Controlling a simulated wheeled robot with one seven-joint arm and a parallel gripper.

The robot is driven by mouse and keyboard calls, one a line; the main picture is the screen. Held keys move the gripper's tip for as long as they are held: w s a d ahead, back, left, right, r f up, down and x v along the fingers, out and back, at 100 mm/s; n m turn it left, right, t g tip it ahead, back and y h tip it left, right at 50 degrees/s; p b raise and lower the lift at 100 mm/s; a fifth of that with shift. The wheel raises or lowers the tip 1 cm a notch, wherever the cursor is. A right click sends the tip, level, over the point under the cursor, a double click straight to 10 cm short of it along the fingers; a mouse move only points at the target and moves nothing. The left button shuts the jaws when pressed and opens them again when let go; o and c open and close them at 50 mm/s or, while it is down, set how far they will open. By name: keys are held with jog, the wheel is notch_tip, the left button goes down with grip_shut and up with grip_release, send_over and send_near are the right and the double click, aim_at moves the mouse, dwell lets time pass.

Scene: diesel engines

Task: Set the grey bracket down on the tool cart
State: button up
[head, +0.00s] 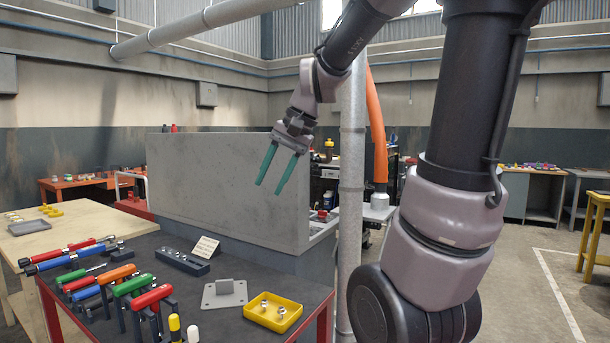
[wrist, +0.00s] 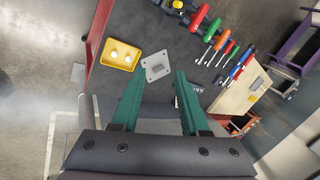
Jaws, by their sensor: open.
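The grey bracket (head: 224,293) is a flat plate with holes and a raised block. It lies on the dark top of the tool cart (head: 205,327), which has a red frame. My gripper (head: 268,189) is open and empty, its green fingers pointing down, well above the cart top and apart from the bracket. In the wrist view the bracket (wrist: 157,66) shows just beyond and between the two fingertips.
A yellow tray (head: 273,313) with small metal parts sits beside the bracket. A dark holed block (head: 182,262) and a small card (head: 205,247) stand behind it. Several coloured-handled tools (head: 130,285) fill the left of the cart. A large grey panel (head: 228,190) rises behind.

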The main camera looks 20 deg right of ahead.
jog(key=s+d+r+n+t+h, duration=0.1)
jog(key=s+d+r+t+h, duration=0.1)
jog(key=s, duration=0.7)
jog(key=shift+d+n+t, duration=0.4)
jog(key=shift+d+t, duration=0.5)
jog(key=shift+s, duration=0.1)
